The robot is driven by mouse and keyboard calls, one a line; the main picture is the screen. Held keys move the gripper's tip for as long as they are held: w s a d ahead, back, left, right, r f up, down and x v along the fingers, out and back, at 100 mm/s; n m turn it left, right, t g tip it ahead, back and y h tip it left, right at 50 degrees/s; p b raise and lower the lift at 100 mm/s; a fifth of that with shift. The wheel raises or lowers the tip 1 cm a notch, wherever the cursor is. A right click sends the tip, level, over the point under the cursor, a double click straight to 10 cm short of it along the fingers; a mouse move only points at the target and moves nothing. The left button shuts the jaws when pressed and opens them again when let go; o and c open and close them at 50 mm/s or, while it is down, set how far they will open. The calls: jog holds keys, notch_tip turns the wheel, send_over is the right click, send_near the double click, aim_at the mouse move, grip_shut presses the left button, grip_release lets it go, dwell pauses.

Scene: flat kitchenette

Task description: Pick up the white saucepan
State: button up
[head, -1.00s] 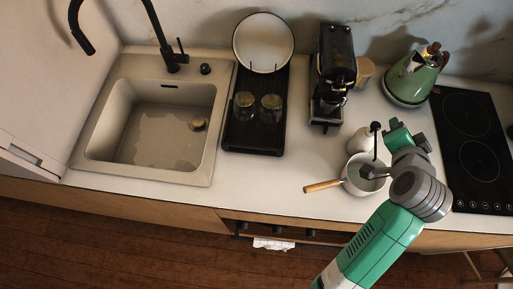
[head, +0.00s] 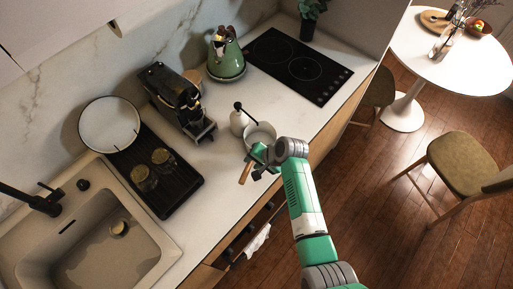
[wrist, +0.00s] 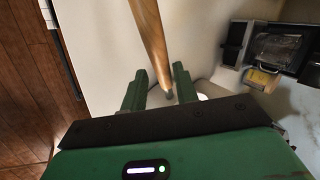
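The white saucepan (head: 262,130) stands on the counter at the front edge, right of the white bottle. Its wooden handle (head: 245,173) points toward the lower left. My gripper (head: 257,153) is over the near side of the pan, by the base of the handle, and hides part of both. In the wrist view, my gripper's two green fingers (wrist: 158,76) are apart, with the wooden handle (wrist: 152,40) running down into the gap between them. No finger visibly presses on it. The pan's bowl is mostly hidden there behind the gripper body.
A white bottle with a black top (head: 239,122) stands close left of the pan. The coffee machine (head: 178,100), green kettle (head: 226,58) and black cooktop (head: 297,66) are behind. A black drying tray (head: 178,196) and sink (head: 90,240) are to the left.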

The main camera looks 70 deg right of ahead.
jog(key=x, duration=0.4)
jog(key=shift+w+a+r, duration=0.1)
jog(key=shift+w+r, duration=0.05)
grip_shut()
jog(key=shift+r, duration=0.2)
jog(key=shift+r, duration=0.3)
jog(key=r, duration=0.2)
jog(key=shift+s+a+r, duration=0.1)
jog(key=shift+s+r, duration=0.25)
jog(key=shift+s, duration=0.05)
jog(key=s+a+r, duration=0.1)
jog(key=s+a, duration=0.3)
jog(key=s, duration=1)
jog(key=shift+s+r+b, duration=0.2)
jog(key=shift+s+b, duration=0.1)
jog(key=shift+s, duration=0.05)
